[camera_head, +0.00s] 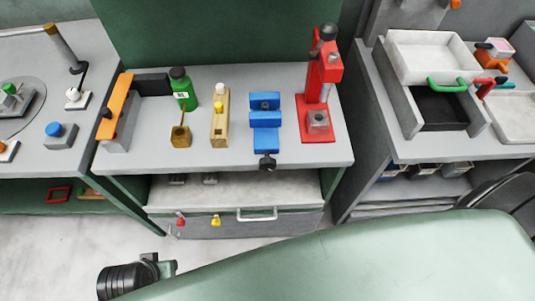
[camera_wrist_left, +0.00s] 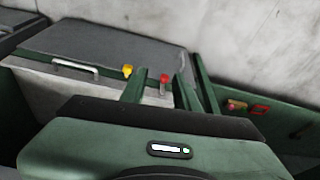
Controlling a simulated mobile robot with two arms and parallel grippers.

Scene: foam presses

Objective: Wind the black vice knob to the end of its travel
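The blue vice (camera_head: 264,119) stands on the grey bench top, right of the middle. Its black knob (camera_head: 267,163) sticks out at the vice's front end, over the bench's front edge. How far the knob is wound cannot be told. A dark part of my left arm, with the left gripper (camera_head: 168,267), shows low at the left of the head view, well below and left of the knob, not touching it. In the left wrist view two green fingers (camera_wrist_left: 160,92) stand apart with nothing between them. The vice is not in that view. My right gripper is not in view.
A red press (camera_head: 322,85) stands close right of the vice. A wooden block (camera_head: 220,118), a brass pot (camera_head: 180,136) and a green bottle (camera_head: 184,93) stand to its left. Below is a drawer with a handle (camera_head: 257,215) and red and yellow tags. Floor in front is clear.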

